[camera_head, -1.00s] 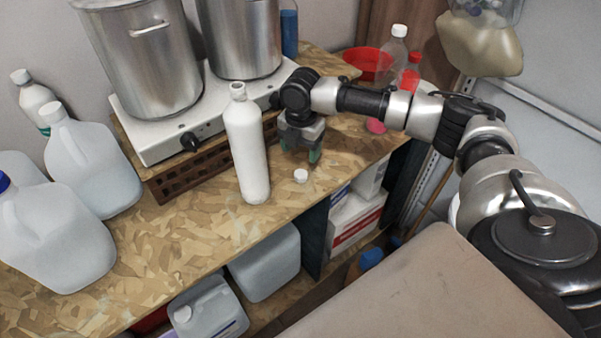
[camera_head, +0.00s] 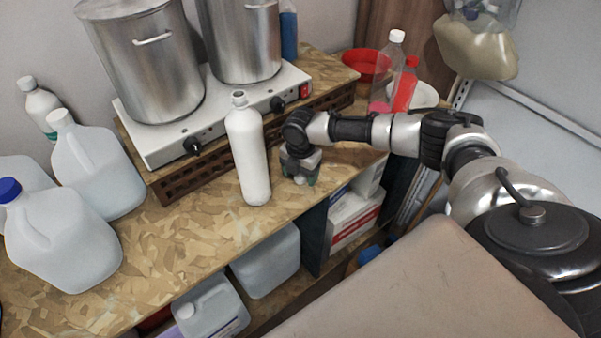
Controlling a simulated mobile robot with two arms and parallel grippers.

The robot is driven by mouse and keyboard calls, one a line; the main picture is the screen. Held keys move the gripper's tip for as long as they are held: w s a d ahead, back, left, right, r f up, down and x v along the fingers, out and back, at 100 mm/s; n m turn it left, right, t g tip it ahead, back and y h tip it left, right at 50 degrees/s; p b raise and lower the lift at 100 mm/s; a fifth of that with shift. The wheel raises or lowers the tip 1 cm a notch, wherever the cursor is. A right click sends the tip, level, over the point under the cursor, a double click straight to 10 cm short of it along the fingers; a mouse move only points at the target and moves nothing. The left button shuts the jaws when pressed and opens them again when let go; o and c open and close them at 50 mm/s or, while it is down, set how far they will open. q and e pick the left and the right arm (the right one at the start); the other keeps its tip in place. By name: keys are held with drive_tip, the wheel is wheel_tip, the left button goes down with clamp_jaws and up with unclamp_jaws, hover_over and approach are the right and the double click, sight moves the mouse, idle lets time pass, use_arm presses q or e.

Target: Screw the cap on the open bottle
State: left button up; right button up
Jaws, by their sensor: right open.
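The open bottle (camera_head: 248,155) is white and stands upright on the wooden worktop, its neck bare at the top. The small white cap (camera_head: 299,180) lies on the worktop to the right of the bottle's base. My right gripper (camera_head: 301,176) points down at the cap, with its green-tipped fingers low and open around or just beside it; I cannot tell whether they touch it. The gripper partly hides the cap. My left gripper is not in view.
Behind the bottle stands a double hotplate (camera_head: 215,115) with two steel pots on a brown crate. Large jugs (camera_head: 62,235) crowd the left. A red bowl (camera_head: 366,65) and bottles with white and red caps stand at the back right. The worktop's front is clear.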

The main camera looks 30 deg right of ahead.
sight(302, 176)
drive_tip(key=shift+f, duration=0.15)
drive_tip(key=c, duration=1)
wheel_tip(302, 176, up, 4)
drive_tip(key=shift+s+d+r+b, duration=0.1)
drive_tip(key=shift+d+r+b, duration=0.05)
drive_tip(key=shift+b, duration=0.9)
drive_tip(key=s+d+r, duration=0.1)
drive_tip(key=s+r, duration=0.1)
drive_tip(key=s, duration=0.1)
drive_tip(key=s+d+r+b, duration=0.1)
drive_tip(key=s+r, duration=0.1)
drive_tip(key=s, duration=0.2)
drive_tip(key=s+d+r+b, duration=0.1)
drive_tip(key=s+r, duration=0.2)
drive_tip(key=s, duration=0.1)
drive_tip(key=shift+f, duration=0.1)
